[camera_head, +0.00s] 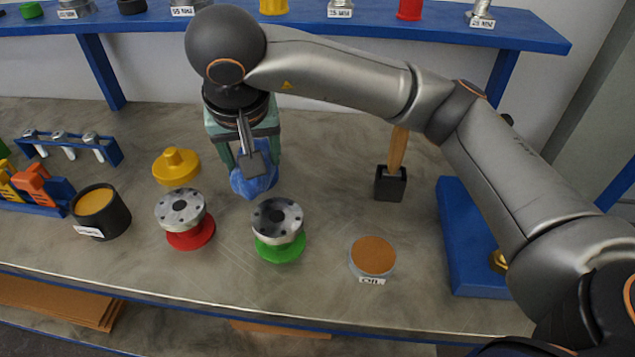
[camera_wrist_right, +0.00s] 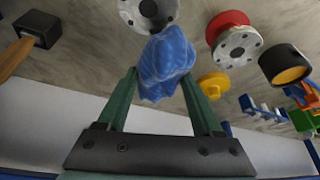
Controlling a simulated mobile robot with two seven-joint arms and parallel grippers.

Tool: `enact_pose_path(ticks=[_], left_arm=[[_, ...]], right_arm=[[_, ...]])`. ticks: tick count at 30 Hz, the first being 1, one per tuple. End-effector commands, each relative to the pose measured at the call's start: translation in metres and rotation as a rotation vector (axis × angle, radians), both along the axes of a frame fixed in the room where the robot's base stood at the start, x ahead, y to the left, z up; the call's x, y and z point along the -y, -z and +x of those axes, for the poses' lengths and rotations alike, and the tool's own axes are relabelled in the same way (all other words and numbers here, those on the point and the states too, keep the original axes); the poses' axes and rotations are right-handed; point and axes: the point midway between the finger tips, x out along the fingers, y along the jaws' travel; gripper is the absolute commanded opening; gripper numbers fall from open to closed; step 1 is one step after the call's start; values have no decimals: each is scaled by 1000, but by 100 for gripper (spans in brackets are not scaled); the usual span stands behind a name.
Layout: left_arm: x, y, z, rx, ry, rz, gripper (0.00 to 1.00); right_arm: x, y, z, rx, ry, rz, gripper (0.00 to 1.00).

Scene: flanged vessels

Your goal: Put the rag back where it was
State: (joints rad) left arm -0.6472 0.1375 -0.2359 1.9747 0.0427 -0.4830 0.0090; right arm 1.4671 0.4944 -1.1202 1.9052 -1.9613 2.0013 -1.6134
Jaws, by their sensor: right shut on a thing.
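The blue rag (camera_head: 255,185) is crumpled between the fingers of my right gripper (camera_head: 243,160). In the wrist view the rag (camera_wrist_right: 168,62) bulges out past the green fingers of the right gripper (camera_wrist_right: 160,85), which are shut on it. It is behind the grey flanged vessel on a green base (camera_head: 278,222) and right of the yellow flanged piece (camera_head: 176,166). I cannot tell whether the rag touches the bench. My left gripper is not in view.
A grey flange on a red base (camera_head: 183,212), a dark cup (camera_head: 101,211) and an oil tin (camera_head: 373,255) stand on the bench (camera_head: 330,185). A blue shelf (camera_head: 380,30) runs behind my arm.

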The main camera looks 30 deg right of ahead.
Motion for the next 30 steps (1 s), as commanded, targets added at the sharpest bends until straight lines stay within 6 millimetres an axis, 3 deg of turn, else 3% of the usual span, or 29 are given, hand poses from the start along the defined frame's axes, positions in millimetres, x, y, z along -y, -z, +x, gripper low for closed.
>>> enact_pose_path(ticks=[5,16,18,24,30], left_arm=[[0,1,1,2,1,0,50],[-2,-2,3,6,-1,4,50],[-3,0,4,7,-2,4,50],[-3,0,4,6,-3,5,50],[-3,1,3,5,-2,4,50]], right_arm=[[6,4,4,-1,10,3,15],[85,42,40,-3,15,0,15],[94,58,44,-7,11,-1,15],[114,84,55,-1,8,0,15],[121,94,59,1,6,0,15]])
